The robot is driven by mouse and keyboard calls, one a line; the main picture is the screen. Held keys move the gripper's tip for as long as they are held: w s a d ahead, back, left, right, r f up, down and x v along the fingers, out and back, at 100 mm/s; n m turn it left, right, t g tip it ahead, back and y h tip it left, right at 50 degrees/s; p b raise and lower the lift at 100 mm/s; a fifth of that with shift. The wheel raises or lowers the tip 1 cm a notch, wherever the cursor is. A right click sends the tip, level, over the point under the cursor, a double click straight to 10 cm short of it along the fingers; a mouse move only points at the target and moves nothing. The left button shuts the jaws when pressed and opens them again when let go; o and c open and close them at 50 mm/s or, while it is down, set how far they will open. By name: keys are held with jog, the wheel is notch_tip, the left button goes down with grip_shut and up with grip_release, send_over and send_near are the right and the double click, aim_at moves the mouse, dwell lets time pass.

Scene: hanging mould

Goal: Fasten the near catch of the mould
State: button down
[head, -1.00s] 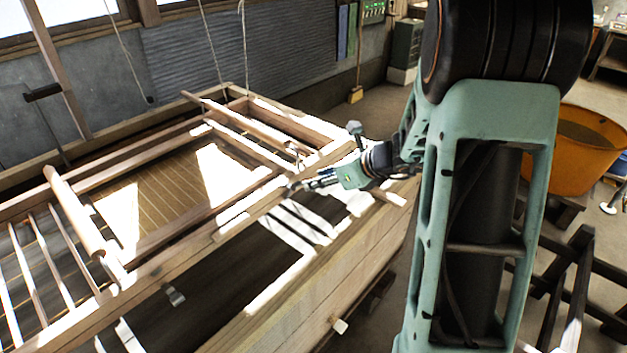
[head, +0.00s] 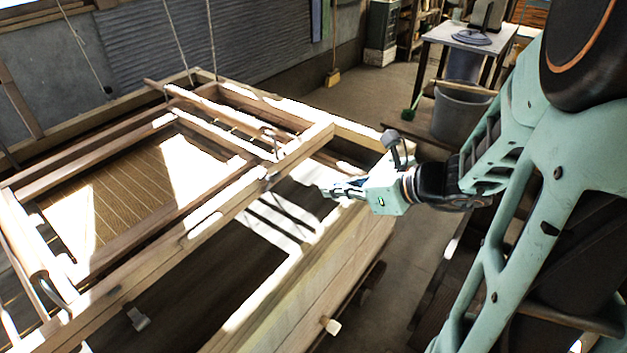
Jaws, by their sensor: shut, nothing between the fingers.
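The mould (head: 190,225) is a wooden frame with a slatted mat (head: 130,205), hung on cords above a long wooden vat. A small dark fitting (head: 268,177), which looks like the near catch, sits on the mould's near rail. It is too small to tell whether it is fastened. A thin metal loop (head: 268,136) stands up on the bar behind it. My gripper (head: 328,190) is shut and empty. It is to the right of the near rail, apart from the fitting, over the vat's near side.
The vat's near wall (head: 300,285) runs below my gripper, with a pale peg (head: 330,325) on its outside. A roller-like bar (head: 30,245) crosses the mould's left end. A grey bucket (head: 460,108) and a table (head: 475,38) stand behind my arm.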

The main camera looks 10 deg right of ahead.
aim_at(276, 174)
jog(key=a+r+x, duration=0.1)
jog(key=r+x, duration=0.1)
jog(key=x, duration=1)
jog(key=shift+w+a+b, duration=0.3)
jog(key=shift+w+b, duration=0.05)
jog(key=shift+w, duration=0.2)
jog(key=shift+r, duration=0.1)
jog(key=p, duration=0.1)
jog(key=r+p, duration=0.1)
jog(key=shift+w+a+g+p, duration=0.15)
jog(key=shift+a+g+p, duration=0.05)
jog(key=shift+g+p, duration=0.15)
jog(key=w+a+r+g+h+p, duration=0.1)
jog(key=p, duration=0.4)
jog(key=shift+h, duration=0.3)
jog(key=shift+w+a+r, duration=0.35)
jog(key=shift+w+a, duration=0.35)
jog(key=shift+w, duration=0.1)
jog(key=shift+r+p, duration=0.1)
jog(key=shift+p, duration=0.2)
